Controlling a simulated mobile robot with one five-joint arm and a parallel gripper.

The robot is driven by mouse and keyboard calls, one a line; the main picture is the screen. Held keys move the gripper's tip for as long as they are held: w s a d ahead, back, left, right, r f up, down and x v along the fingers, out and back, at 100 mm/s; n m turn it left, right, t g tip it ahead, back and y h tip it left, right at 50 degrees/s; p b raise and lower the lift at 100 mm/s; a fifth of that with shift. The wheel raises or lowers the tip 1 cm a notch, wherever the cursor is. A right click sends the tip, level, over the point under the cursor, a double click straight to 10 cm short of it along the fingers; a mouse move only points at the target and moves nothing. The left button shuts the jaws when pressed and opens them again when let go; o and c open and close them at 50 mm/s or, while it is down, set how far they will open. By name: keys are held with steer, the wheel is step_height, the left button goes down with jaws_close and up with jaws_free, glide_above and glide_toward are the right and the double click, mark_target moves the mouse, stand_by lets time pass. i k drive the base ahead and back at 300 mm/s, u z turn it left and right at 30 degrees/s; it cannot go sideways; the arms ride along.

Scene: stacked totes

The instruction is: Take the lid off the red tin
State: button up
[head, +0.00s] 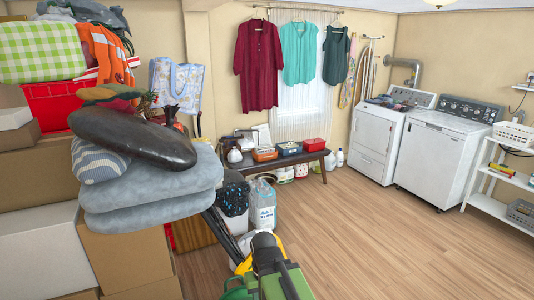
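The red tin (315,144) is a small box shape at the right end of a dark bench (272,163) under the window, far across the room. Its top looks closed and is also red; the lid seam is too small to make out. A blue tin (289,149) stands just left of it, and an orange-red tin (264,155) stands left of that. Green and grey parts that look like my arm show at the bottom centre, well short of the bench. I cannot make out any gripper fingers.
Boxes, grey cushions (150,190) and a dark rounded object (133,138) are piled high at the left. Bottles and a water jug (262,205) stand on the floor near the bench. A washer (448,148) and a white shelf (500,185) are at the right. The wooden floor between is clear.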

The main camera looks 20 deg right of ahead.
mark_target(322, 146)
steer(key=z, duration=0.55)
steer(key=i, duration=1)
steer(key=z, duration=1)
steer(key=i, duration=1.9)
steer(key=u, duration=0.2)
steer(key=i, duration=1.35)
steer(key=u, duration=1.15)
steer(key=i, duration=0.8)
steer(key=u, duration=0.55)
